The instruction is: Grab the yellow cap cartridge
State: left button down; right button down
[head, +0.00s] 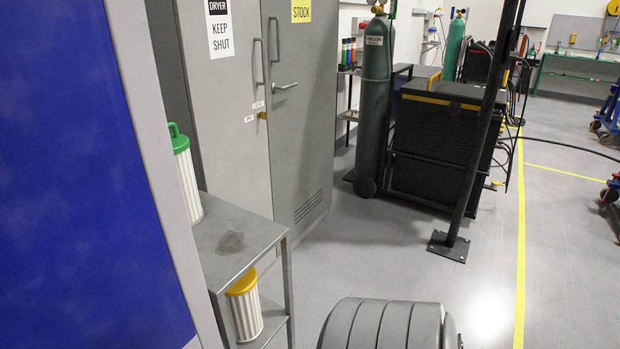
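The yellow cap cartridge (246,312) stands upright on the lower shelf of a grey metal rack at the lower left. A similar cartridge with a green cap (186,174) stands on the top shelf, partly hidden by the blue panel. Neither of my grippers shows in the head view.
The grey rack (262,232) has a dark grey patch on its top. A large blue panel (80,180) fills the left side. Grey cabinets (300,130) stand behind the rack. A black post (478,140), gas cylinder (376,100) and black machine (435,140) stand farther back.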

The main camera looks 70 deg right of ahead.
aim_at(242, 298)
jog(key=z, duration=1.6)
